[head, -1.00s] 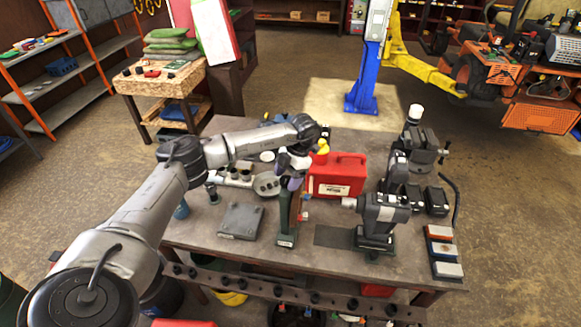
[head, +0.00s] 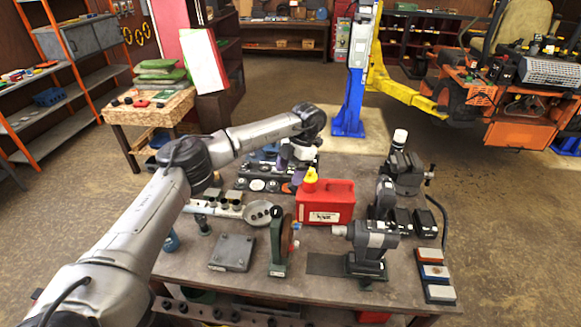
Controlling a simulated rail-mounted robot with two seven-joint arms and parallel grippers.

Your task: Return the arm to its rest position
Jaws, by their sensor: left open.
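My left arm (head: 170,190) comes in from the lower left and reaches over the workbench. My left gripper (head: 299,178), with a white body and purple fingers, hangs pointing down near the back middle of the bench. It is open, and I see nothing held in it. My right gripper is not in view.
The workbench (head: 210,285) holds a green stand (head: 277,248), a grey plate (head: 232,252), a round grey dish (head: 258,213), a grey bench machine (head: 368,245) and sharpening blocks (head: 433,273). A blue lift post (head: 352,90) stands behind; an orange mower (head: 520,120) is at right.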

